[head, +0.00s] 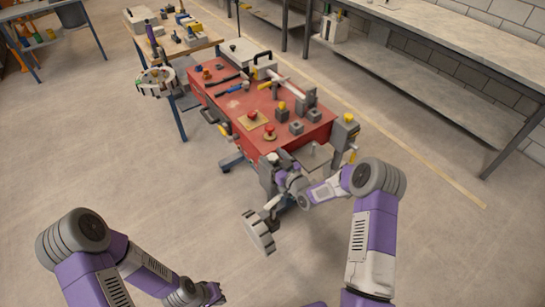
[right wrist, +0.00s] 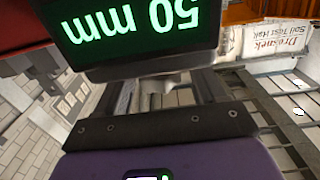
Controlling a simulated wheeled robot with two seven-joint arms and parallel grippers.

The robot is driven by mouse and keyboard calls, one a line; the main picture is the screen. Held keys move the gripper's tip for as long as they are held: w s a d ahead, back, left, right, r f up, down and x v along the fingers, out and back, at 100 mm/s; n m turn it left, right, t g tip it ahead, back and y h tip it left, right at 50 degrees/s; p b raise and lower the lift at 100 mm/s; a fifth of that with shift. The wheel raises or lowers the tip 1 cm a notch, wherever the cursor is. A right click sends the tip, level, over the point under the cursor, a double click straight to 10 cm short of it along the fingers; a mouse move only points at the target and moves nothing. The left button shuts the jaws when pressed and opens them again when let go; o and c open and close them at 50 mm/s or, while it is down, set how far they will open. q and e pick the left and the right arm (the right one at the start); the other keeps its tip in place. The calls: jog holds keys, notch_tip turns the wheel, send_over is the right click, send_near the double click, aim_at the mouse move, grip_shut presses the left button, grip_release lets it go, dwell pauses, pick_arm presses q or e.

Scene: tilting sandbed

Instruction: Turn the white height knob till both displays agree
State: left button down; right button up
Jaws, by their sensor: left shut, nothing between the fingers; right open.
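In the right wrist view a display (right wrist: 140,30) with a dark casing shows "50 mm" in green, upside down. My right gripper (right wrist: 165,88) is open below it; the display hides the fingertips. A small pale round part shows between the fingers, but I cannot tell what it is. In the head view my right gripper (head: 277,180) is at the near end of the red sandbed bench (head: 240,105). My left gripper (head: 212,295) is shut and empty, low over the floor.
Red knobs, grey blocks and tools lie on the red bench. A notched whitish ring (head: 157,82) is beside its left end. A grey box with a yellow knob (head: 345,130) is at its right corner.

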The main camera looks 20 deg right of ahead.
jog(key=shift+w+a, duration=0.15)
jog(key=shift+w, duration=0.05)
jog(key=c, duration=0.9)
jog(key=n+y+b, duration=0.1)
jog(key=g+y+b, duration=0.1)
jog(key=b, duration=0.1)
jog(key=n+g+y+b, duration=0.1)
jog(key=shift+f+n+y+b, duration=0.25)
jog(key=shift+n+y+b, duration=0.05)
jog(key=shift+c, duration=0.2)
jog(key=shift+n+g+y+b, duration=0.3)
jog(key=shift+n+y+b, duration=0.1)
jog(key=shift+y, duration=0.1)
jog(key=n+g+y+b, duration=0.1)
jog(key=n+g+y, duration=0.1)
jog(key=g, duration=0.1)
jog(key=n+g+y+b, duration=0.2)
jog(key=n+g+y, duration=0.1)
jog(key=shift+r+g, duration=0.2)
jog(key=shift+g, duration=0.1)
jog(key=shift+n+y, duration=0.3)
jog(key=shift+r, duration=0.1)
